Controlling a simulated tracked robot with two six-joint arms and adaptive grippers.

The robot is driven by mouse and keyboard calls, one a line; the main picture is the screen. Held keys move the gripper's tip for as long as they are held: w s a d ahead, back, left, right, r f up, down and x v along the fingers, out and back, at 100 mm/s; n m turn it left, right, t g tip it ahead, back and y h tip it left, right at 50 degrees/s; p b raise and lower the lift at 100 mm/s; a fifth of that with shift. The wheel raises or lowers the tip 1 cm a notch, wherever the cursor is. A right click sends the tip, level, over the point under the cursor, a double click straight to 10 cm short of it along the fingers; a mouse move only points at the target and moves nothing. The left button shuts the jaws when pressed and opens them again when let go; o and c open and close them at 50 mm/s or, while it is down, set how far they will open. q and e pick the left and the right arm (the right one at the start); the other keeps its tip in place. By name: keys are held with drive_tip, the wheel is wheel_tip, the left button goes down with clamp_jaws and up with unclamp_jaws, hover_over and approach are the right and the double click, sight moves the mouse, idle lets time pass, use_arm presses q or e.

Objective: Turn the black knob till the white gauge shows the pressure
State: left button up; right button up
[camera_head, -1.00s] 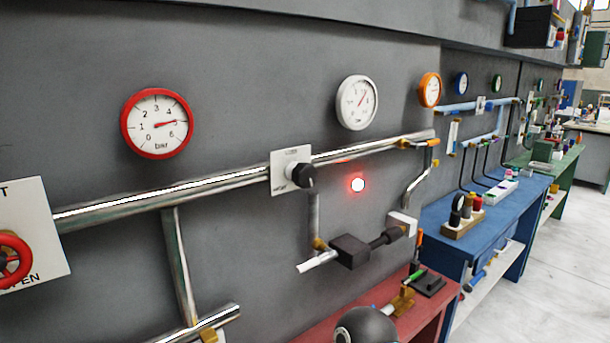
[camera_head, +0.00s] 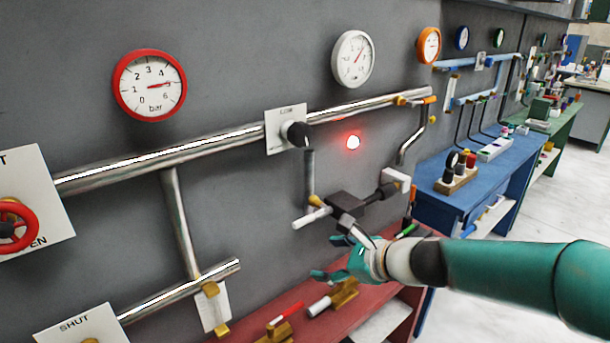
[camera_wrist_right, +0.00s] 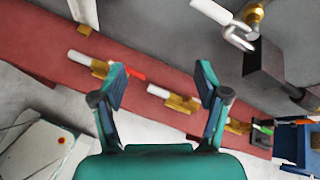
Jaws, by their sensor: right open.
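The black knob (camera_head: 298,134) sits on a white plate (camera_head: 274,142) on the grey wall, in front of the steel pipe. The white gauge (camera_head: 352,58) hangs above and right of it. Its needle points to the upper right, but its numbers are too small to read surely. My right gripper (camera_head: 328,258) is open and empty, below and a little right of the knob, over the red bench. In the right wrist view its two fingers (camera_wrist_right: 162,82) are spread wide with nothing between them. The knob and white gauge are outside that view. My left gripper is not in view.
A lit red lamp (camera_head: 352,142) is right of the knob. A dark valve block (camera_head: 348,205) with pipes juts out close above my right gripper. A red gauge (camera_head: 150,85) hangs left.

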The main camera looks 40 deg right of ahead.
sight(305, 137)
drive_tip(key=s+d+r+m+t, duration=0.1)
drive_tip(key=s+r+m+t, duration=0.15)
drive_tip(key=r, duration=0.85)
drive_tip(key=s+d+r+m+t, duration=0.2)
drive_tip(key=r+m+t, duration=0.15)
drive_tip(key=r, duration=0.75)
drive_tip(key=shift+n+h, duration=0.3)
drive_tip(key=shift+h, duration=0.1)
drive_tip(key=w, duration=0.5)
drive_tip(key=w+a+p, duration=0.1)
drive_tip(key=w, duration=0.5)
drive_tip(key=w+p, duration=0.1)
drive_tip(key=w, duration=0.4)
drive_tip(key=shift+w+a+f, duration=0.1)
drive_tip(key=shift+w+a, duration=0.05)
drive_tip(key=shift+a, duration=0.2)
drive_tip(key=c, duration=1.2)
drive_tip(key=shift+o, duration=0.2)
drive_tip(key=n+b, duration=0.2)
drive_tip(key=b, duration=0.1)
drive_tip(key=shift+f, duration=0.3)
drive_tip(key=shift+r+n, duration=0.1)
drive_tip(key=shift+n, duration=0.3)
drive_tip(key=shift+r, duration=0.1)
